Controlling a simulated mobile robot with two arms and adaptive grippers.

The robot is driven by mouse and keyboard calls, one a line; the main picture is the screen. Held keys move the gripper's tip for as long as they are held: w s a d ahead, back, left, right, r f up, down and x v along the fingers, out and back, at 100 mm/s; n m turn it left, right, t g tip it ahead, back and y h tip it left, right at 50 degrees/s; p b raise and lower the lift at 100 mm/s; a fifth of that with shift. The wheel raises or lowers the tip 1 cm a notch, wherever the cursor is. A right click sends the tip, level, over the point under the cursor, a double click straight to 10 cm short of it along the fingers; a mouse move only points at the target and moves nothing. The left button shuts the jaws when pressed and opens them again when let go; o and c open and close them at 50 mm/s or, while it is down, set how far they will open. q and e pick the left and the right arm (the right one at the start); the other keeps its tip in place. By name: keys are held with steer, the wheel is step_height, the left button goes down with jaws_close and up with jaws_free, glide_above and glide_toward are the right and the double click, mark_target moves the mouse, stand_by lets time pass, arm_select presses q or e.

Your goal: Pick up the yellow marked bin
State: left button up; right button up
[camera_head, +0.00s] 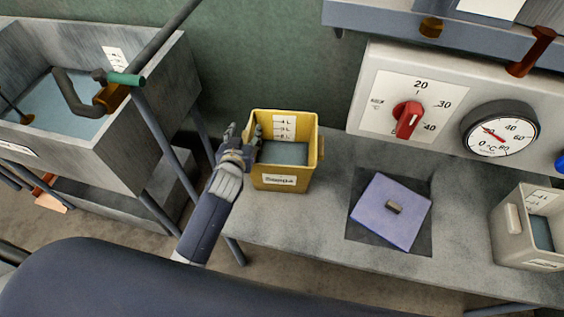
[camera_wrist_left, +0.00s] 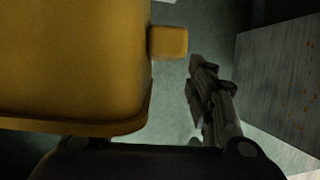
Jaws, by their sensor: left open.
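The yellow bin (camera_head: 283,181) stands upright on the grey table, with a white label on its front, a marked scale inside and grey contents. My left gripper (camera_head: 241,138) is at the bin's left side, open, with its fingers beside the left handle. In the left wrist view the yellow bin (camera_wrist_left: 70,60) fills the left part, and its handle (camera_wrist_left: 168,42) sticks out towards a dark finger of my left gripper (camera_wrist_left: 205,85). I cannot tell whether the finger touches the handle. My right gripper is not in view.
A purple lid (camera_head: 385,222) with a small handle lies over a recess in the table (camera_head: 290,232). A white bin (camera_head: 512,235) stands at the right. A panel with a red knob (camera_head: 407,118) and a gauge is behind. A metal sink (camera_head: 140,160) is at the left.

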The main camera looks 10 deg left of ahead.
arm_select(q)
jaws_close()
steer(key=shift+w+r, duration=0.1)
steer(key=shift+r, duration=0.2)
steer(key=shift+r, duration=0.15)
